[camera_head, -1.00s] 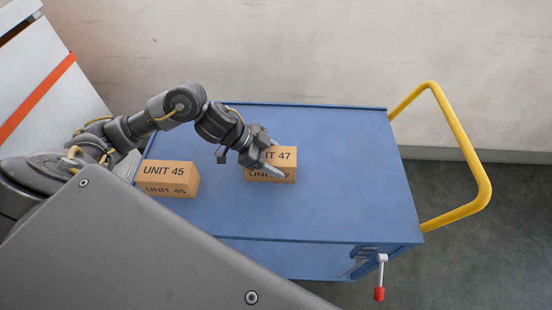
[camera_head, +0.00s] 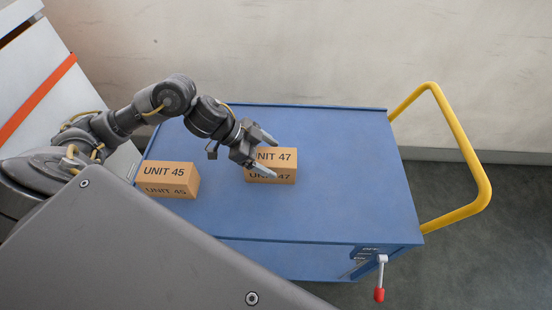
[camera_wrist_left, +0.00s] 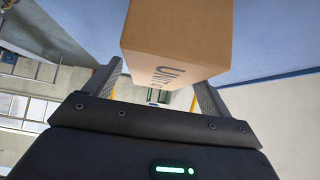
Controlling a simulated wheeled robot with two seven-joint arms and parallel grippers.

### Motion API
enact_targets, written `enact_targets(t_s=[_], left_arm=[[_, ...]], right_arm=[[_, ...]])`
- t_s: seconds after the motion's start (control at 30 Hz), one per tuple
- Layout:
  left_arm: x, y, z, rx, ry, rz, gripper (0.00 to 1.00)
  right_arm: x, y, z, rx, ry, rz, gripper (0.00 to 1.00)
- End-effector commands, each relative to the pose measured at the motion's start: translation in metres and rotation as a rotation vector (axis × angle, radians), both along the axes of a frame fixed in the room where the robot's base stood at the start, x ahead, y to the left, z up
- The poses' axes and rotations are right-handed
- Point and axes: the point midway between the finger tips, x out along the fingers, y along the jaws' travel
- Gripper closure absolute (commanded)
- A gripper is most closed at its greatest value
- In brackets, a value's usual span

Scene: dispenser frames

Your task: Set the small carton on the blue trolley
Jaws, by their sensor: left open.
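The blue trolley (camera_head: 340,205) stands in the middle of the head view. A small carton marked UNIT 47 (camera_head: 284,172) rests on its top. Another small carton marked UNIT 45 (camera_head: 167,180) stands on the trolley's left part. My left gripper (camera_head: 269,155) is open at the UNIT 47 carton's left side, its fingers hiding part of the lettering. In the left wrist view the carton (camera_wrist_left: 180,35) is just beyond and between the fingers (camera_wrist_left: 158,80). I cannot tell whether they touch it. My right gripper is out of view.
A yellow handle (camera_head: 484,175) rises at the trolley's right end, and a red-knobbed lever (camera_head: 379,293) hangs at its front right. A white cabinet with an orange stripe (camera_head: 38,98) stands at the left. The right part of the trolley top is clear.

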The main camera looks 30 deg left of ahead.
Motion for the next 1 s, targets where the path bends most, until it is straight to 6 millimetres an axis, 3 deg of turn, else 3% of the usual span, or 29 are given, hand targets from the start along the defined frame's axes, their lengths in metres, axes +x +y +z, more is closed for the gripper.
enact_targets(t_s=[0.2, 0.43, 1.0], left_arm=[[-0.015, 0.032, 0.033, 0.005, -0.002, 0.001, 0.17], [-0.025, 0.053, 0.057, 0.002, 0.0, 0.001, 0.17], [-0.028, 0.058, 0.065, 0.0, -0.001, -0.001, 0.17]], right_arm=[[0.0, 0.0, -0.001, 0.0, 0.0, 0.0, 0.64], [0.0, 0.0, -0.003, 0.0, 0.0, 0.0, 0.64], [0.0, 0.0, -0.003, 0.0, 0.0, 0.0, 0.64]])
